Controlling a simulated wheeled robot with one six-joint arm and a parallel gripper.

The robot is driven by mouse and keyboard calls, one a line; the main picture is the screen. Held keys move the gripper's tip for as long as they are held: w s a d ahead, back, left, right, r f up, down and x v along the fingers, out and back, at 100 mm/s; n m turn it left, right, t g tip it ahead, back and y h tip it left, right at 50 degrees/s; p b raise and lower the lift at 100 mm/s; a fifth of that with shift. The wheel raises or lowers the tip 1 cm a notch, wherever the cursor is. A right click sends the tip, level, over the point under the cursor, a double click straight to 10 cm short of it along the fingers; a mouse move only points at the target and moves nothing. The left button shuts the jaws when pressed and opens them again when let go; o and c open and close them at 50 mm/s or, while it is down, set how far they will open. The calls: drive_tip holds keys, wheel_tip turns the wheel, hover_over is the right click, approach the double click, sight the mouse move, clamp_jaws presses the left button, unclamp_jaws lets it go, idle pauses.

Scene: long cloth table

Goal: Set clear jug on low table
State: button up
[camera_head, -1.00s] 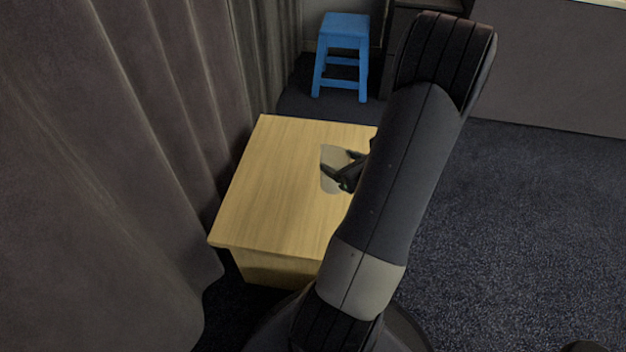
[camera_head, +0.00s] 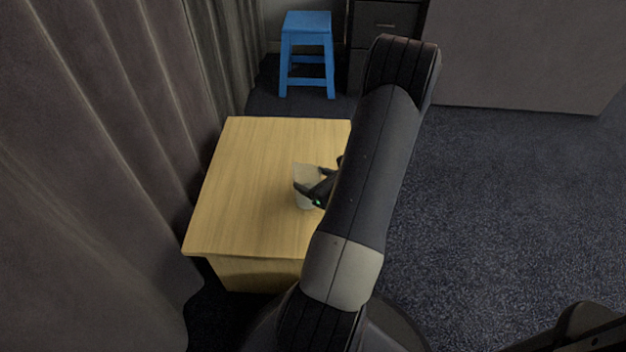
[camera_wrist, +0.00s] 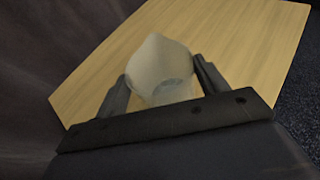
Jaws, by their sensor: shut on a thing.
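The clear jug (camera_head: 304,174) is a pale, see-through vessel over the right part of the low wooden table (camera_head: 250,160). My gripper (camera_head: 309,189) is shut on the jug, and my arm hides part of it. In the wrist view the jug (camera_wrist: 160,66) sits between the two dark fingers of my gripper (camera_wrist: 160,90), its rounded lip toward the table (camera_wrist: 225,45). I cannot tell whether its base touches the tabletop.
A grey curtain (camera_head: 90,150) hangs along the table's left side. A blue stool (camera_head: 307,52) and a dark drawer cabinet (camera_head: 376,35) stand behind. The table's left and far parts are bare. Dark carpet (camera_head: 500,200) lies open to the right.

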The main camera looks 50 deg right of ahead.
drive_tip(key=shift+f, duration=0.15)
drive_tip(key=o, duration=1.6)
drive_tip(key=shift+c, duration=0.2)
drive_tip(key=p+v, duration=0.2)
drive_tip(key=v, duration=1)
drive_tip(key=shift+p, duration=0.3)
